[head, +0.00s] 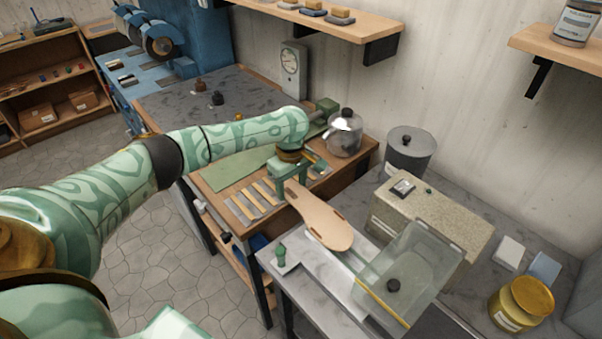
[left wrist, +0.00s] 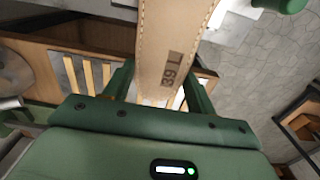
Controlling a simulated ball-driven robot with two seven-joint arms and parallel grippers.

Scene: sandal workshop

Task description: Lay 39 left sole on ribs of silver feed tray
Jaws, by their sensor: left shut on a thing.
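My left gripper (head: 291,182) is shut on a tan sole (head: 325,225), holding it by one end. In the left wrist view the sole (left wrist: 172,45) is marked "39 L" and runs out between the green fingers (left wrist: 160,88). My right gripper is not in view.
A speckled beige machine (head: 440,208) with a clear cover (head: 408,262) stands right of the sole. A green knob (head: 281,254) is at the grey table's left corner. Light slats (head: 247,204) lie on the wooden bench. A glass jar (head: 344,138) and yellow tin (head: 520,303) stand nearby.

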